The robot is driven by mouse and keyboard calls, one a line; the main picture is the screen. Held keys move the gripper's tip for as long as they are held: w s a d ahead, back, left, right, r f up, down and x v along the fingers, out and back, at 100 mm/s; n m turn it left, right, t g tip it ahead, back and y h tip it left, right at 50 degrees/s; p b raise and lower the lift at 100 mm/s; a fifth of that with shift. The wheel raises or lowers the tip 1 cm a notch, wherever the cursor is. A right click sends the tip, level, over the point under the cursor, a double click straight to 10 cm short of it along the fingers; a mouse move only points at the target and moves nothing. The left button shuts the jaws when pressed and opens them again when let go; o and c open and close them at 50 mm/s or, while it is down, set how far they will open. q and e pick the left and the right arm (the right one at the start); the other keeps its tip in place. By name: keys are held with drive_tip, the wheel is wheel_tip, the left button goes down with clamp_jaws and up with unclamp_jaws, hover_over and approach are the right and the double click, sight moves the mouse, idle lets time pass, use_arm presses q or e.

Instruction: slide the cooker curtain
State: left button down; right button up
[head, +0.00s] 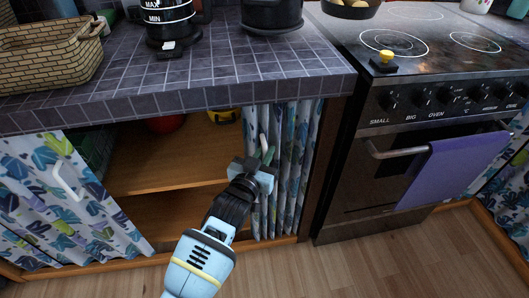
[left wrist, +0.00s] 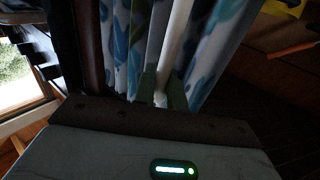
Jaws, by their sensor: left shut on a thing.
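The cooker-side curtain (head: 290,165), white with blue and green leaves, hangs bunched in folds at the right end of the cupboard opening. Its white handle (head: 263,143) stands upright at its left part. My left gripper (head: 264,163) is shut on this handle. In the left wrist view the handle (left wrist: 177,35) runs down between the green fingers (left wrist: 163,90), with curtain folds (left wrist: 212,45) on both sides. The lower part of the handle is hidden by the gripper. My right gripper is not in view.
A second curtain (head: 60,200) with a white handle (head: 67,181) hangs at the left. Between them the wooden shelves (head: 165,172) are exposed. The tiled counter (head: 200,98) overhangs above. The cooker (head: 400,130), with a purple towel (head: 452,168), stands close at the right.

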use_arm(q)
drive_tip(key=shift+d+r, duration=0.2)
drive_tip(key=c, duration=1.8)
unclamp_jaws()
drive_tip(key=shift+o, duration=1.3)
drive_tip(key=shift+w+d+f, duration=0.1)
drive_tip(key=shift+d, duration=0.05)
drive_tip(key=p+v, duration=0.1)
drive_tip(key=v, duration=0.7)
drive_tip(key=shift+p, duration=0.4)
drive_tip(key=shift+w, duration=0.1)
